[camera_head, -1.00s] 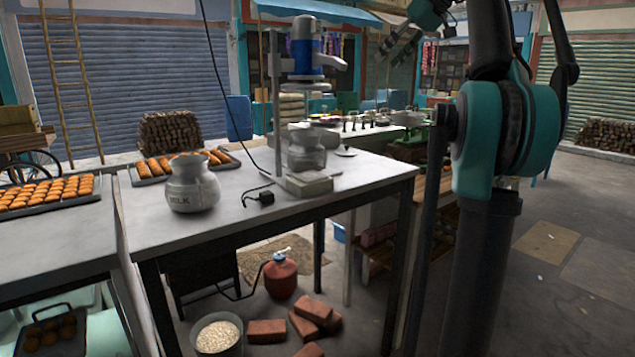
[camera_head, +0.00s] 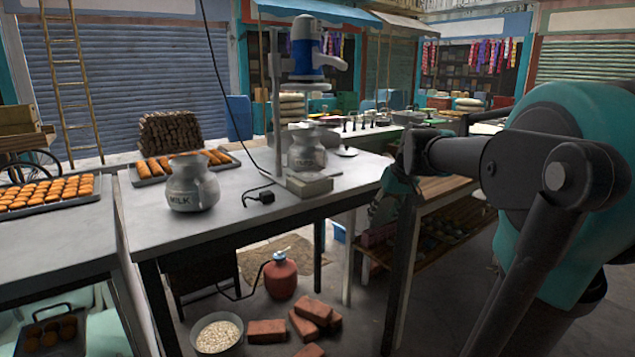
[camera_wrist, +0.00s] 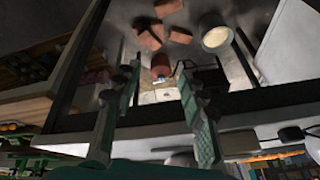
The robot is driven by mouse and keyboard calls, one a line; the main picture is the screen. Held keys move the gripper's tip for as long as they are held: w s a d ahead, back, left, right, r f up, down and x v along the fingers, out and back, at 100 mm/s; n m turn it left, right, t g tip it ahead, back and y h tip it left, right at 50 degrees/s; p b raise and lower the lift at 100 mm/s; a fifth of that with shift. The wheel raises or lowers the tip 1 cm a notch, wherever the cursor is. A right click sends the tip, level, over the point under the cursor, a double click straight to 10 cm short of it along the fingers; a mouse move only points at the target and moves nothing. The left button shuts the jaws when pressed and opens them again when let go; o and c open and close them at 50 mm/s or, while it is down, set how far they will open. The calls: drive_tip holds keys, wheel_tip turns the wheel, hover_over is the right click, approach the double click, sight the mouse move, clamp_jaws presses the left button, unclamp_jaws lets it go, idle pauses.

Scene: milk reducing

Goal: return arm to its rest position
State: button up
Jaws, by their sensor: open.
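My gripper (camera_head: 380,203) hangs to the right of the metal table's right end in the head view, small and partly dark against the background. In the wrist view my gripper (camera_wrist: 158,80) is open, with its two fingers wide apart and nothing between them. My arm is folded at the right of the head view. A metal milk pot (camera_head: 190,186) marked MILK stands upright on the table, apart from the gripper. A second pot (camera_head: 307,152) stands under the blue-topped mixer (camera_head: 308,50).
The metal table (camera_head: 240,228) lies left of my gripper. Below it are a red gas cylinder (camera_head: 280,280), bricks (camera_head: 312,310) and a grain bucket (camera_head: 217,334). A wooden shelf (camera_head: 445,190) stands close behind the gripper. Trays of orange food (camera_head: 45,195) are at the left.

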drive_tip(key=s+f+m+h, duration=0.2)
drive_tip(key=s+f, duration=1.9)
drive_tip(key=f, duration=0.2)
drive_tip(key=shift+s+d+f, duration=0.2)
drive_tip(key=shift+d+f, duration=0.1)
drive_tip(key=shift+d, duration=0.1)
